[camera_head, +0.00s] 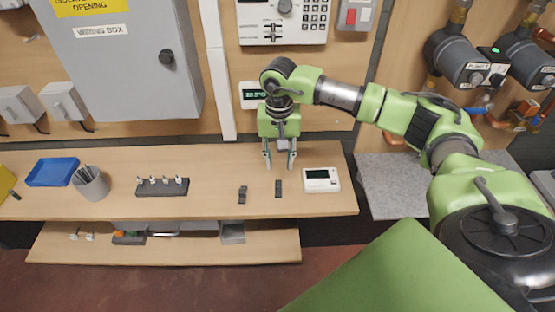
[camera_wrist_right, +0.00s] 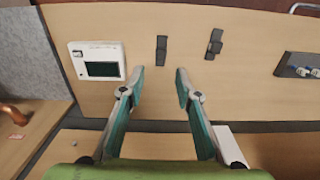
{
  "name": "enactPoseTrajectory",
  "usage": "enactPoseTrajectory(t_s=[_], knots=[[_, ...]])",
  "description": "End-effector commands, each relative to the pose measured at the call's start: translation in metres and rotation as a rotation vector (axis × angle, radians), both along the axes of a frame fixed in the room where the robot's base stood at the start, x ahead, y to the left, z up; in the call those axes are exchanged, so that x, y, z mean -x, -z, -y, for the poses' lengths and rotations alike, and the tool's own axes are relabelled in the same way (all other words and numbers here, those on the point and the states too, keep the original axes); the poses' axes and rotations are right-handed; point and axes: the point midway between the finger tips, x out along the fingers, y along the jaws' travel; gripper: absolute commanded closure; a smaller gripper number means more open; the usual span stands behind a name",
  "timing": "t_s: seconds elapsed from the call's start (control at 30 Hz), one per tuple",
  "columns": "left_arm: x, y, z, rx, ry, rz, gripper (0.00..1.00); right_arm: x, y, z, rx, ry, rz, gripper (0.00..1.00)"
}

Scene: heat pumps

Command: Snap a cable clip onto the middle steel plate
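Two small dark pieces lie on the wooden bench, a left one (camera_head: 242,194) and a right one (camera_head: 278,188). Both also show in the right wrist view, one straight ahead of the fingertips (camera_wrist_right: 161,50) and one further right (camera_wrist_right: 214,44). They may be clips or plates; I cannot tell which. No plate is clearly recognisable as the middle steel plate. My right gripper (camera_head: 278,166) is open and empty above the bench, just behind the right dark piece. Its spread fingers (camera_wrist_right: 160,76) show in the wrist view, apart from both pieces. My left gripper is out of view.
A white meter (camera_head: 321,180) lies right of the dark pieces. Further left are a dark rack with several pegs (camera_head: 162,187), a grey cup (camera_head: 90,183) and a blue tray (camera_head: 52,172). A lower shelf (camera_head: 190,251) runs in front. Pumps (camera_head: 459,60) stand at right.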

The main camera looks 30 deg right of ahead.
Motion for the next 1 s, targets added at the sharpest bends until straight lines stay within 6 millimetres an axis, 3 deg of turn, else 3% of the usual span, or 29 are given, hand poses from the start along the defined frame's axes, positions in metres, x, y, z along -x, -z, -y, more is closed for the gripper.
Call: enactPoseTrajectory(t_s=[0.47, 0.6, 1.0], knots=[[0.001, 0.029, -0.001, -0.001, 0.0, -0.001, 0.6, 0.001, 0.057, -0.001, -0.004, 0.001, -0.002, 0.69], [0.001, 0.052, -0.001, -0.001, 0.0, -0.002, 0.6, 0.0, 0.078, -0.001, -0.004, 0.001, 0.0, 0.69], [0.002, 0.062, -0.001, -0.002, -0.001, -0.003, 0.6, 0.0, 0.088, -0.001, -0.004, 0.001, 0.001, 0.69]])
